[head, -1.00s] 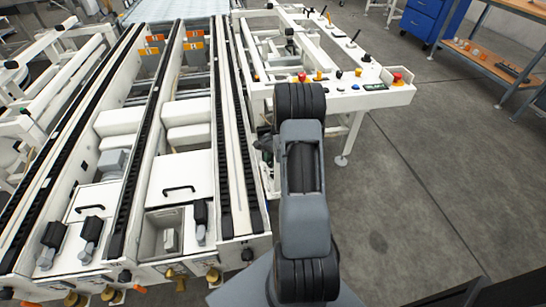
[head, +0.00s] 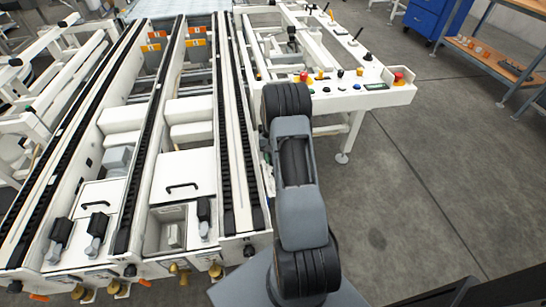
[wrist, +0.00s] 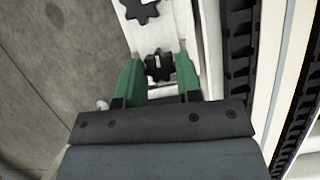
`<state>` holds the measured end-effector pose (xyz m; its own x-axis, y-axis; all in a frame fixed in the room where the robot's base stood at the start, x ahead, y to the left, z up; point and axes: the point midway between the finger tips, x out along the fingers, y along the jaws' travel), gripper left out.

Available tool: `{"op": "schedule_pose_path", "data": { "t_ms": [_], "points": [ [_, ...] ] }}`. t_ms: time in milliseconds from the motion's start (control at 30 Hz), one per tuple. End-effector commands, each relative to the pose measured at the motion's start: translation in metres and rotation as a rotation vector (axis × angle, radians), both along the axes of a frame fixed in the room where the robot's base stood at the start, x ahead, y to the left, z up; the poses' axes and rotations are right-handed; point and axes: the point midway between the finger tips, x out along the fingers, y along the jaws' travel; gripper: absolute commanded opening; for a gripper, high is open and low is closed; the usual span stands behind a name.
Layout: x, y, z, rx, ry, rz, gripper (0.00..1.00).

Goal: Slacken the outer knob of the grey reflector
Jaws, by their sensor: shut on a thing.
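In the wrist view my gripper (wrist: 158,62) has its two green fingers shut on a black lobed knob (wrist: 159,69), one finger at each side of it. A second black lobed knob (wrist: 142,9) shows farther up on the same pale strip, apart from the fingers. I cannot tell the grey reflector itself from the pale parts around the knobs. In the head view my own arm covers most of the gripper and both knobs.
A black toothed conveyor chain (wrist: 238,60) runs close to the right of the gripper. In the head view a white frame with a control panel (head: 345,101) stands beyond my arm. Concrete floor (head: 420,190) lies open to the right.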

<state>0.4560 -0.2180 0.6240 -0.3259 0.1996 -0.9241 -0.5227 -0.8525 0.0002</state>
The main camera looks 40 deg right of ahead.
Motion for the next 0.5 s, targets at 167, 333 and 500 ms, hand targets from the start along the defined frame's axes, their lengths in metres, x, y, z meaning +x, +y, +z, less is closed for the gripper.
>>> {"op": "schedule_pose_path", "data": {
  "t_ms": [167,333,500],
  "points": [
    [-0.0022,0.0008,-0.001,0.003,0.009,0.037,0.09],
    [-0.0023,0.0007,-0.0013,0.003,0.009,0.048,0.09],
    [-0.0024,0.0008,-0.0015,0.004,0.008,0.049,0.09]
  ]
}}
